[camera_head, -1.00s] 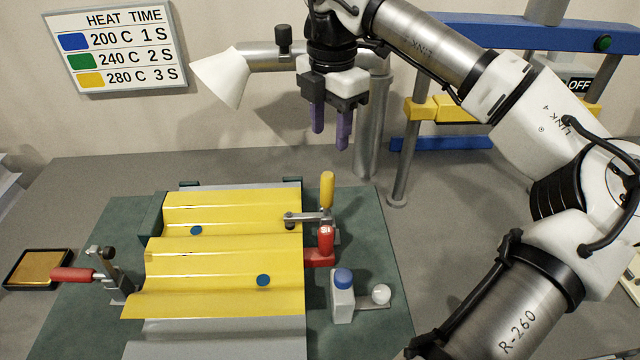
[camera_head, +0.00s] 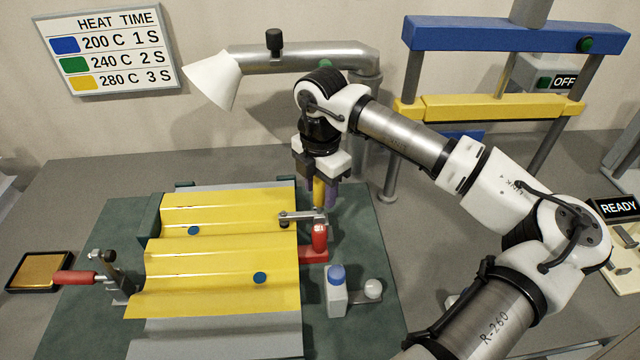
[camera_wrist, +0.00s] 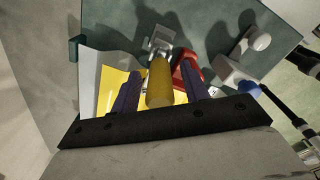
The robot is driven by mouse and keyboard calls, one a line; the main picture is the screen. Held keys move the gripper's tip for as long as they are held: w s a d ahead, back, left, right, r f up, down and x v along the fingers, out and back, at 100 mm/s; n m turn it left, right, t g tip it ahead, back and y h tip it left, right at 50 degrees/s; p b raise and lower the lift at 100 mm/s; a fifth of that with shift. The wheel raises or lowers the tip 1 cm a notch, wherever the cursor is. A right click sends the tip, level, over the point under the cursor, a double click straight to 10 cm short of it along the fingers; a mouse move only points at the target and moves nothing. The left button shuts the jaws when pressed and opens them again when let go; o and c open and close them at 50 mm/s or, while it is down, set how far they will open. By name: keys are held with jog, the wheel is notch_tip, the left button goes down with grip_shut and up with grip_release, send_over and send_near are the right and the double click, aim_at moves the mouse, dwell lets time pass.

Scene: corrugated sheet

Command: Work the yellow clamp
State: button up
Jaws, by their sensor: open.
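The yellow clamp's handle (camera_head: 319,193) stands upright at the right edge of the yellow corrugated sheet (camera_head: 215,255). Its metal arm (camera_head: 297,216) reaches left over the sheet's edge. My gripper (camera_head: 318,196) is lowered at the handle, with its purple fingers open. In the wrist view the yellow handle (camera_wrist: 160,83) lies between the two fingers (camera_wrist: 162,90), with a gap visible on both sides. The handle's top is hidden by the gripper in the head view.
Another red-handled clamp (camera_head: 75,278) is at the left. A blue-capped bottle (camera_head: 336,290) stands front right. An extraction pipe (camera_head: 300,56) with a white hood runs behind my arm.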

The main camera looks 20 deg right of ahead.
grip_shut()
